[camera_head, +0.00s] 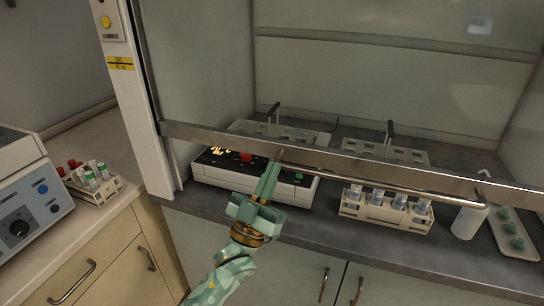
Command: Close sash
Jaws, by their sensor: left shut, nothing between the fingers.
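The fume hood sash is a clear pane with a grey metal bottom rail (215,138), seen in the head view. It stands partly lowered, with an open gap between the rail and the hood's work surface. A thin bar handle (400,187) runs along the rail's front. My left gripper (271,168) is shut with nothing between its fingers. Its fingertips are just below the rail, close to the handle's left end; I cannot tell whether they touch it. My right gripper is not in view.
Inside the hood are a device with a red knob (246,157), a vial rack (384,209), a white bottle (467,221) and a tray (502,226). On the left counter are another vial rack (93,183) and an instrument (27,187).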

